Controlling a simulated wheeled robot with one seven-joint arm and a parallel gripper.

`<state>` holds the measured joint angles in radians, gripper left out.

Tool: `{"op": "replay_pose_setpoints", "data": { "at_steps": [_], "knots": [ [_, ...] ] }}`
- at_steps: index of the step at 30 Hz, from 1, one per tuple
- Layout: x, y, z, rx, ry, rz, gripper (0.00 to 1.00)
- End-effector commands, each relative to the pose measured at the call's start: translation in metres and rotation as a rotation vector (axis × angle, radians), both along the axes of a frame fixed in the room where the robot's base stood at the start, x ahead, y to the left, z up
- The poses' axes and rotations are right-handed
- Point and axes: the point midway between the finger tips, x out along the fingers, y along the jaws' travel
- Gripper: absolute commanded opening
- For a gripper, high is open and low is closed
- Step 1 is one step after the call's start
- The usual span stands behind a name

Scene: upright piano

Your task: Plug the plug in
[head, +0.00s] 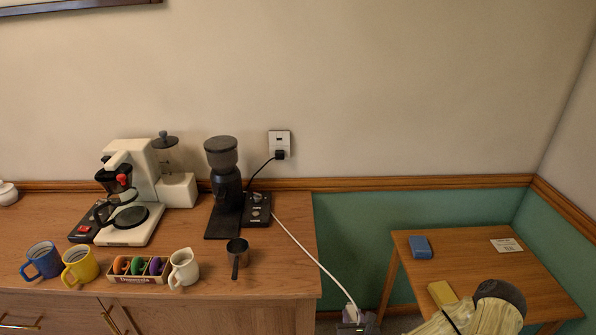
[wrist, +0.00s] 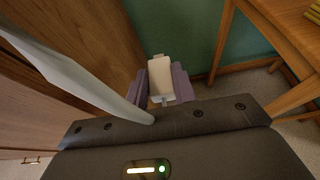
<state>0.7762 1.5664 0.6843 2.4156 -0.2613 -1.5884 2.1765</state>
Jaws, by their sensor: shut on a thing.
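A white plug (wrist: 161,78) is held between the two purple-grey fingers of my gripper (wrist: 162,84), low in front of the cabinet's side. My gripper also shows at the bottom of the head view (head: 355,319), below and right of the counter's edge. A white cord (head: 312,257) runs from beside the grinder over the counter edge down to my gripper; it crosses the wrist view as a thick pale band (wrist: 75,75). The wall socket (head: 280,138) is on the wall above the counter. A black plug (head: 280,155) sits in its lower part, well above my gripper.
The wooden counter (head: 210,275) holds a coffee maker (head: 130,185), a black grinder (head: 224,180), mugs, a small pitcher (head: 184,268) and a dark scoop (head: 237,253). A side table (head: 470,260) with a blue block (head: 420,247) stands right.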

Motion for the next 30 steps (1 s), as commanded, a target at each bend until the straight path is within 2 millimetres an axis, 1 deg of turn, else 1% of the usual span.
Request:
{"op": "replay_pose_setpoints", "data": {
  "at_steps": [1,9,12,16,30],
  "knots": [
    [-0.001,0.0,0.017,0.001,0.002,-0.002,0.01],
    [-0.005,0.001,0.054,0.0,0.0,-0.004,0.01],
    [-0.006,0.002,0.063,-0.001,-0.002,-0.004,0.01],
    [-0.007,0.002,0.067,-0.002,-0.003,-0.004,0.01],
    [-0.008,0.002,0.065,-0.001,-0.004,-0.004,0.01]
  ]
}}
